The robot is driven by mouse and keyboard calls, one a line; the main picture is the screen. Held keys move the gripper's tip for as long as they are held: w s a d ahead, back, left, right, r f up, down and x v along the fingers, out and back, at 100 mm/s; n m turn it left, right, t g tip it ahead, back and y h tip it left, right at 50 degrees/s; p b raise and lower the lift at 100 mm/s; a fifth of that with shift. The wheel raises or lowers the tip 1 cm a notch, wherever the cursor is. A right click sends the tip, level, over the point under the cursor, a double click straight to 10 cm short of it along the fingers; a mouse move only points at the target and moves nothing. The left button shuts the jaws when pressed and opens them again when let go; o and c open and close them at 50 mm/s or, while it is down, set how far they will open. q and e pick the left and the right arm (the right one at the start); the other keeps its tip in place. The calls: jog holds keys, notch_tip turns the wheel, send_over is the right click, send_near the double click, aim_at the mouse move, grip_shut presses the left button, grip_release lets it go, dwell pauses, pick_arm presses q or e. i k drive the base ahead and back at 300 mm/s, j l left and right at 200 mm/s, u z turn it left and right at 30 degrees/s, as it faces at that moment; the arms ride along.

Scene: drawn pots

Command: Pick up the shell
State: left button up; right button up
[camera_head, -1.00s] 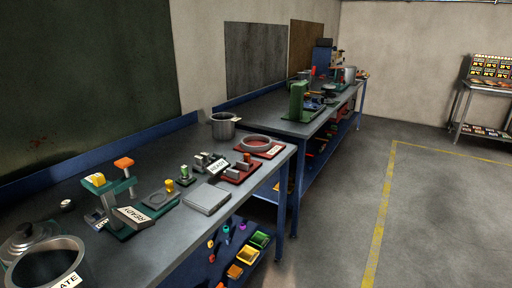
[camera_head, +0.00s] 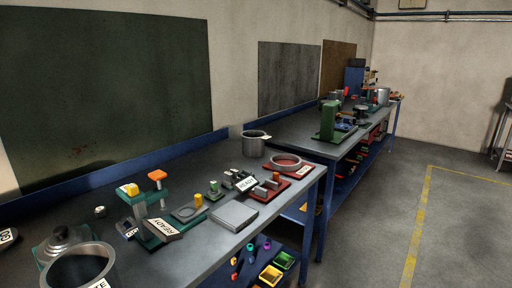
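Neither of my grippers is in view. Two open metal pot-like vessels could be the shell; I cannot tell which. One grey vessel (camera_head: 254,143) stands upright at the back right of the near workbench (camera_head: 190,262), close to the wall. The other, larger open vessel (camera_head: 108,262) is at the lower left, cut off by the bottom edge, with a partly hidden white label on its side. A metal lid-like part with a dark knob (camera_head: 60,236) sits just behind it.
Coloured bins (camera_head: 270,275) sit below. A second bench with a green press (camera_head: 328,120) stands beyond. The right floor (camera_head: 465,225) is clear.

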aim_at(254, 142)
jog(key=u, duration=0.9)
jog(key=i+l+u, duration=0.1)
jog(key=l+u, duration=1.05)
jog(key=l, duration=0.5)
jog(key=l+u, duration=0.1)
jog(key=l, duration=0.45)
jog(key=k+l, duration=0.15)
jog(key=l, duration=0.45)
jog(key=l+u, duration=0.15)
jog(key=l, duration=0.4)
jog(key=k, duration=0.05)
